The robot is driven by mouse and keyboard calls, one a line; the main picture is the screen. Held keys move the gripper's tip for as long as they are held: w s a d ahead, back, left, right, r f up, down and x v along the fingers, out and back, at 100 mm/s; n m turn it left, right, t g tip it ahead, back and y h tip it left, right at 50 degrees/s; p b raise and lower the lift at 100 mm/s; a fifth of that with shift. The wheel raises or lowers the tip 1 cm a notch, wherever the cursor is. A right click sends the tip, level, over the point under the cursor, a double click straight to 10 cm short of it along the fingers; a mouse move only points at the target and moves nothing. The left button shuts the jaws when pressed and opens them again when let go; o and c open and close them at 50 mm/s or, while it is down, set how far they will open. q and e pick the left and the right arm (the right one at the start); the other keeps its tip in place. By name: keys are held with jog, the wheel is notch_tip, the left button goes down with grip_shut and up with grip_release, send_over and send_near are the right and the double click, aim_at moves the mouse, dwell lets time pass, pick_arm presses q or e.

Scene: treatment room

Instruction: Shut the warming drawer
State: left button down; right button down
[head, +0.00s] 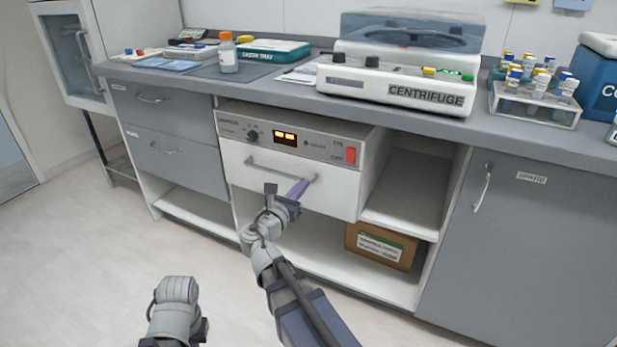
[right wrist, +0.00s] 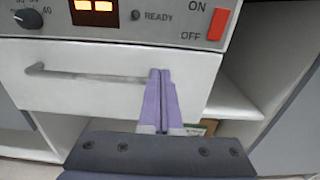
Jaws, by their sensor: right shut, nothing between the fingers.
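The warming drawer (head: 240,175) has a plain white front with a grey bar handle (head: 270,168), under a control panel. In the right wrist view the drawer front (right wrist: 100,95) and handle (right wrist: 70,73) are close. The front looks near the panel's plane; I cannot tell whether a small gap remains. My right gripper (head: 305,184) is shut and empty, its purple fingers pointing at the drawer front by the right end of the handle. In the right wrist view its fingertips (right wrist: 160,73) overlap the front; contact is unclear. Only part of my left arm shows, without its fingers.
The control panel (head: 290,142) has a knob, a lit display and a red switch. Right of the drawer is an open shelf (head: 405,190), with a cardboard box (head: 380,246) below. A centrifuge (head: 395,85) and tube rack (head: 535,100) stand on the counter. The floor at left is clear.

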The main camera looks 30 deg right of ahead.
jog(key=v, duration=0.5)
jog(key=s+a+f+m+g+y+p, duration=0.1)
jog(key=s+a+f+m+g+y, duration=0.2)
jog(key=f+m, duration=0.3)
jog(key=s+a+f+m+g+y+p, duration=0.2)
jog(key=s+a+f+m+g+y, duration=0.15)
jog(key=f+m, duration=0.25)
jog(key=s+a+f+m+g+y+p, duration=0.1)
jog(key=s+a+f+m+g+y, duration=0.15)
jog(key=s+a+m, duration=0.35)
jog(key=s+a+f+m+g+y+p, duration=0.1)
jog(key=s+a+f+m+g+y, duration=0.1)
jog(key=s+a+m+y, duration=0.5)
notch_tip(320, 180, up, 37)
jog(key=w+a+n+h+p, duration=0.1)
jog(key=n+h+p, duration=0.2)
jog(key=p, duration=3.4)
jog(key=shift+w+a+r+p, duration=0.25)
jog(key=shift+w+p, duration=0.05)
jog(key=shift+p, duration=0.1)
